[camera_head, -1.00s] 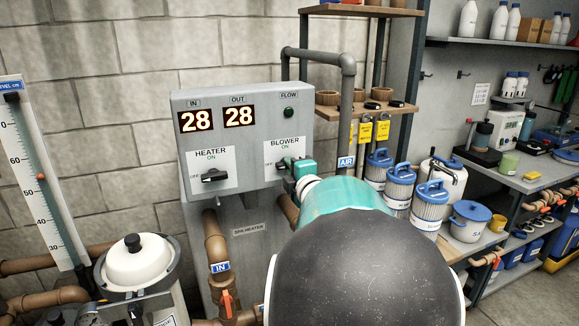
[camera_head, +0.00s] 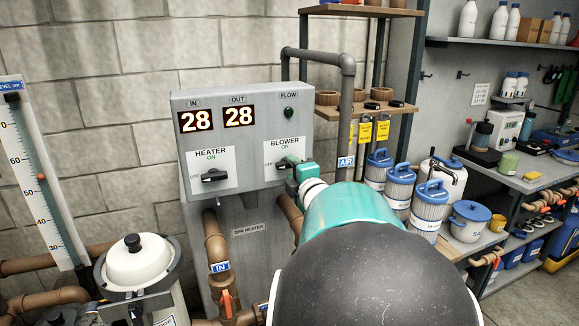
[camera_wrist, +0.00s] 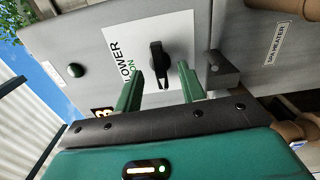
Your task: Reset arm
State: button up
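My gripper (camera_wrist: 160,88) is open in the wrist view, with its two green fingers apart. The black blower knob (camera_wrist: 157,62) shows between and beyond the fingertips, on its white label plate. I see no contact between fingers and knob. In the head view, my gripper (camera_head: 292,170) is at the right side of the grey spa heater panel (camera_head: 238,108), by the blower label, which reads ON. My teal and black arm hides part of the scene below.
A brown pipe (camera_head: 216,240) and the grey air pipe (camera_head: 345,105) run close to the panel. Blue-topped filter cartridges (camera_head: 399,188) stand right of my arm. A shelf unit (camera_head: 520,178) stands at the right. A white-lidded pot (camera_head: 137,262) is at the lower left.

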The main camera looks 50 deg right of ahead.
jog(key=v, duration=0.5)
jog(key=shift+s+a, duration=0.1)
jog(key=shift+s, duration=0.05)
dwell(0.3)
jog(key=w+a+f+m+g+y, duration=0.1)
jog(key=a+f+m+g+y, duration=0.15)
jog(key=a, duration=0.65)
jog(key=w+a+f+m+g+y, duration=0.15)
jog(key=a+m, duration=0.25)
jog(key=a, duration=0.4)
jog(key=w+a+f+m+g+y, duration=0.15)
jog(key=a+m, duration=0.25)
jog(key=a, duration=0.5)
jog(key=s+a+f+m+g+y, duration=0.1)
jog(key=s+a+f+g, duration=0.1)
jog(key=s+a, duration=0.2)
jog(key=s+a+f+g+y, duration=0.2)
jog(key=s+a, duration=0.2)
jog(key=a, duration=0.5)
jog(key=shift+f+m, duration=0.35)
